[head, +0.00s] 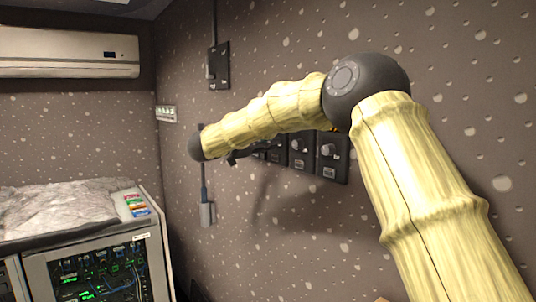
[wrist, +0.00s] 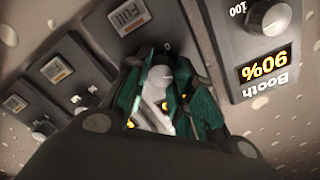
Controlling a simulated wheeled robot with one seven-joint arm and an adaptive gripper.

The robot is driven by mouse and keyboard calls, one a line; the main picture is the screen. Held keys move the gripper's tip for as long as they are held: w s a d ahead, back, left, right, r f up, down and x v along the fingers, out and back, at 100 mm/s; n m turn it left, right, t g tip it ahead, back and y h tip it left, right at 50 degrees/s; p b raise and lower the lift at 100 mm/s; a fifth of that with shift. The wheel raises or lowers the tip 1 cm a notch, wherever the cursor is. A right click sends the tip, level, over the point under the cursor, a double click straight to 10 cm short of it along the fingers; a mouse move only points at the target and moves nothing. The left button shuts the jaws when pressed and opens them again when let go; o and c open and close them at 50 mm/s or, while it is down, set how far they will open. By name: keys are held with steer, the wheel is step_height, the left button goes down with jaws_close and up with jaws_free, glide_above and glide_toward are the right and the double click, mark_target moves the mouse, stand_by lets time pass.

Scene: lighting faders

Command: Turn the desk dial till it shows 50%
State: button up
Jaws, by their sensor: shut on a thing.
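A dark dial panel with a pale grey knob (wrist: 160,76) is in the middle of the wrist view. My gripper (wrist: 158,104) is shut on this knob, with its green-padded fingers on either side of it. A sticker reading "Full" (wrist: 128,15) and a "0" mark show beyond the fingers. The panel's name and readout are hidden by my gripper, so I cannot read whether it is the desk dial or what percentage it shows. In the head view my gripper (head: 240,155) is at the far end of the wall row, mostly hidden behind my arm.
A neighbouring panel (wrist: 262,70) reads "Booth" and "90%", upside down, close to my gripper's right. More dial panels (wrist: 68,70) stand on the left. In the head view, a hanging box (head: 207,213) and a rack (head: 95,265) are near the arm.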

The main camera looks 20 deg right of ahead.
steer(key=shift+f+m+b, duration=0.15)
steer(key=shift+m+b, duration=2.9)
steer(key=shift+b, duration=1.3)
steer(key=shift+f+m+b, duration=0.1)
steer(key=shift+m+b, duration=2.95)
steer(key=shift+b, duration=1.3)
steer(key=o, duration=1)
steer(key=shift+r, duration=0.1)
steer(key=v, duration=1.2)
